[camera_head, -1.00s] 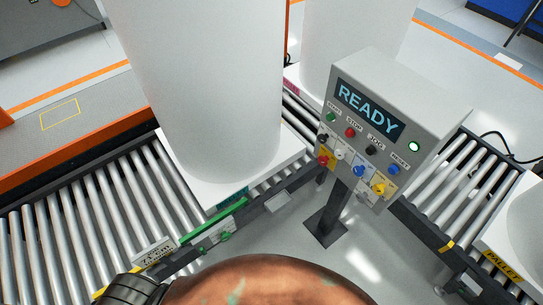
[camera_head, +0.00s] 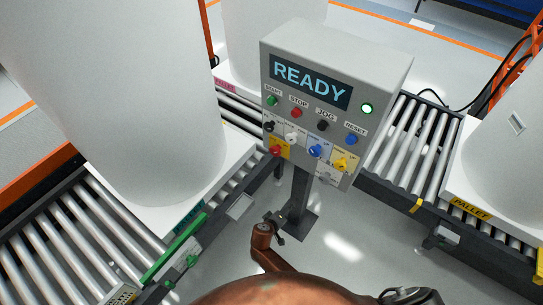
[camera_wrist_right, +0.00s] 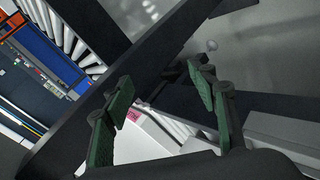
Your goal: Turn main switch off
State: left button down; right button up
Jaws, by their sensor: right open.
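The control panel (camera_head: 315,110) is a grey box on a dark post, its screen reading READY beside a lit green lamp. A red knob on a yellow plate (camera_head: 275,150) sits at its lower left and seems to be the main switch; its label is too small to read. Black, white, blue and yellow knobs (camera_head: 340,163) run along the lower face. In the right wrist view my right gripper (camera_wrist_right: 163,88) is open, green pads apart, nothing between them. In the head view a brown arm part of mine shows below the panel, clear of the knobs. My left gripper is not seen.
Roller conveyors (camera_head: 75,230) run on both sides of the panel, the right one (camera_head: 405,140) bearing a pallet (camera_head: 468,207). Large white tanks (camera_head: 125,100) stand left and behind. Grey floor (camera_head: 350,245) is open around the post.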

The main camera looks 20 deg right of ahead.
jog(key=w+a+r+m+t+h+b, duration=0.15)
jog(key=w+r, duration=0.25)
jog(key=r, duration=0.4)
jog(key=w+a+r+m+t+h+b, duration=0.1)
jog(key=w+a+r+h, duration=0.2)
jog(key=r, duration=0.5)
jog(key=m+t+h+b, duration=0.2)
jog(key=m+h, duration=0.1)
jog(key=m, duration=0.1)
send_near(274, 153)
jog(key=x, duration=0.4)
jog(key=shift+g+y, duration=0.25)
jog(key=x, duration=0.6)
jog(key=shift+w+d+r, duration=0.1)
jog(key=shift+w+r, duration=0.05)
jog(key=shift+r, duration=0.05)
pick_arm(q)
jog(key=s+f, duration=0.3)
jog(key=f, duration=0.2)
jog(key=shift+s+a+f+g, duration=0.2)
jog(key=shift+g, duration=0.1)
pick_arm(e)
jog(key=shift+c, duration=0.3)
jog(key=c, duration=1.1)
